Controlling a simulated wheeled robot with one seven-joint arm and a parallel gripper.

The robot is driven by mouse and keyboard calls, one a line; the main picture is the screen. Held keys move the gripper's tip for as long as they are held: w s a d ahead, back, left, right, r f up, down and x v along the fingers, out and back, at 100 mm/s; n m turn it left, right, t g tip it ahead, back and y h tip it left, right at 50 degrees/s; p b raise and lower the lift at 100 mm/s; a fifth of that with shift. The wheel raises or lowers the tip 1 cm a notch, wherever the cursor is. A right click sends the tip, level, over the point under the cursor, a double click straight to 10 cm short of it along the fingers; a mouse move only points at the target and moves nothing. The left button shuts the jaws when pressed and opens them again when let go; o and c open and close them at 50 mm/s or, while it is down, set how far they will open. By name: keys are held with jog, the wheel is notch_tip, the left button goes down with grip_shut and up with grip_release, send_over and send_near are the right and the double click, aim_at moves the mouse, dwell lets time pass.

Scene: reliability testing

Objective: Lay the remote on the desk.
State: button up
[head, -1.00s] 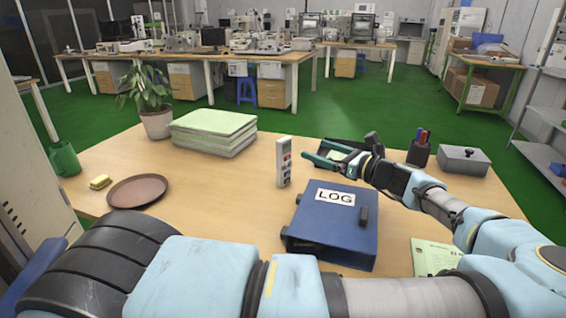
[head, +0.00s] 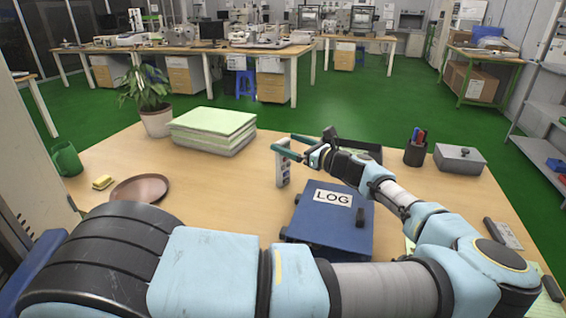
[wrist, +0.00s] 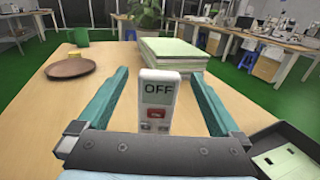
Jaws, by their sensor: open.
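The remote (head: 283,172) is white with a grey label and stands upright on the wooden desk (head: 220,185), left of the blue LOG binder. In the wrist view the remote (wrist: 157,100) reads OFF above a red button, and it stands between the two green fingers. My gripper (head: 284,146) is open, with a finger on either side of the remote's upper part. Gaps show between the fingers and the remote in the wrist view. The remote's lower end is hidden there by the gripper body.
The blue LOG binder (head: 328,225) lies just right of the remote. A stack of green-topped paper (head: 213,130), a potted plant (head: 153,105), a brown plate (head: 139,189), a yellow sponge (head: 103,182) and a green mug (head: 67,159) are to the left. A pen cup (head: 415,153) and grey box (head: 458,159) stand right.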

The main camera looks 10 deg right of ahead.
jog(key=shift+c, duration=0.2)
grip_shut()
dwell(0.5)
